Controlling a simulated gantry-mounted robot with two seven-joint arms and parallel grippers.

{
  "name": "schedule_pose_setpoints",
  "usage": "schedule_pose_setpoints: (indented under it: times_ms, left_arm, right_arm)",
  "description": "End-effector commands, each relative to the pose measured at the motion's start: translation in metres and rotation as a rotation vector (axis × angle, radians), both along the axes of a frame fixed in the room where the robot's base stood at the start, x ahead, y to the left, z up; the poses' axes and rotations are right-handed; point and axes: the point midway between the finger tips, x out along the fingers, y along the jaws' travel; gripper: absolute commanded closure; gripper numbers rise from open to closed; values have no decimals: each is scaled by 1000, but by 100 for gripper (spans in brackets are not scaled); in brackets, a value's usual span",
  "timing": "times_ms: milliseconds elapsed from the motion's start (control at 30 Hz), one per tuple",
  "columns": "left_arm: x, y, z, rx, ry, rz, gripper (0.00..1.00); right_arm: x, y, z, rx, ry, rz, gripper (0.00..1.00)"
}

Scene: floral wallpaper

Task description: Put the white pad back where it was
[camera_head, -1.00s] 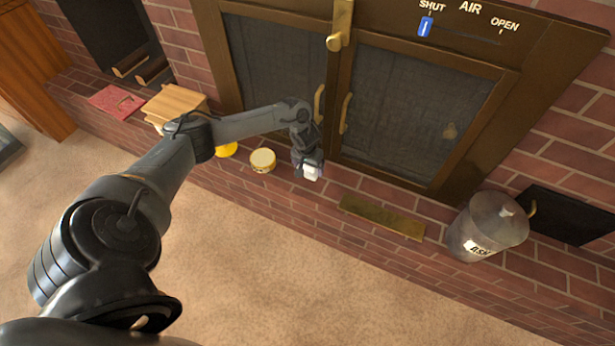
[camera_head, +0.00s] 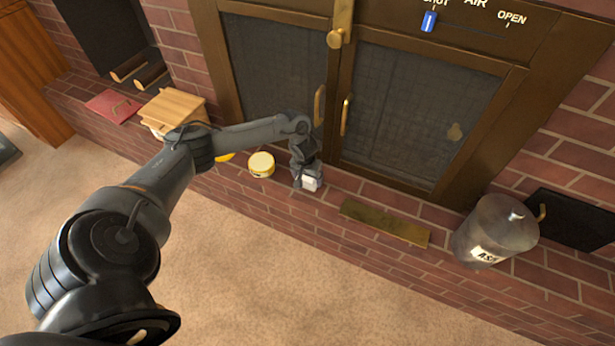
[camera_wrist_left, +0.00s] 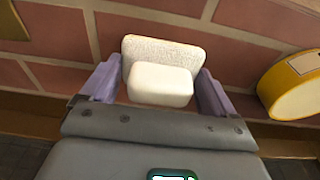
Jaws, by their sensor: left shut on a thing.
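The white pad (camera_head: 311,184) is in my left gripper (camera_head: 308,180), over the brick hearth ledge (camera_head: 275,192) in front of the brown-framed stove doors. In the left wrist view the pad has a textured white slab (camera_wrist_left: 165,50) and a smooth white block (camera_wrist_left: 160,84). The two purple-grey fingers of my left gripper (camera_wrist_left: 160,88) stand on either side of the block. I cannot tell whether the pad touches the ledge. My right gripper is in neither view.
A yellow-sided tin (camera_head: 261,165), also in the wrist view (camera_wrist_left: 295,85), stands close left of the gripper. A brass plate (camera_head: 385,223) lies to the right. Farther right is an ash can (camera_head: 495,232). A wooden-lidded box (camera_head: 172,107) and red item (camera_head: 113,106) are left.

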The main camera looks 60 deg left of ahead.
Motion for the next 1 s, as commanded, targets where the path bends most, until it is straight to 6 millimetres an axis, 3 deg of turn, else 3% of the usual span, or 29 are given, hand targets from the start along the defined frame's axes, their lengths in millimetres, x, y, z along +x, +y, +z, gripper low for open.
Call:
schedule_pose_setpoints:
  times_ms: [33, 67, 133, 467, 1000]
  left_arm:
    - [0, -1, -1, -1, 1, 0, 40]
    - [0, -1, -2, 0, 1, -1, 8]
    - [0, 0, -2, 0, 1, -1, 0]
    - [0, 0, 3, 1, 1, 0, 0]
    - [-11, -7, 90, 0, 1, -1, 0]
  right_arm:
    - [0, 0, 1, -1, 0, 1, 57]
    - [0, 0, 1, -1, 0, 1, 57]
    - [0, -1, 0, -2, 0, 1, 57]
    - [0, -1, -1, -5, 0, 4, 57]
    - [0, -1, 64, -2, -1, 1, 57]
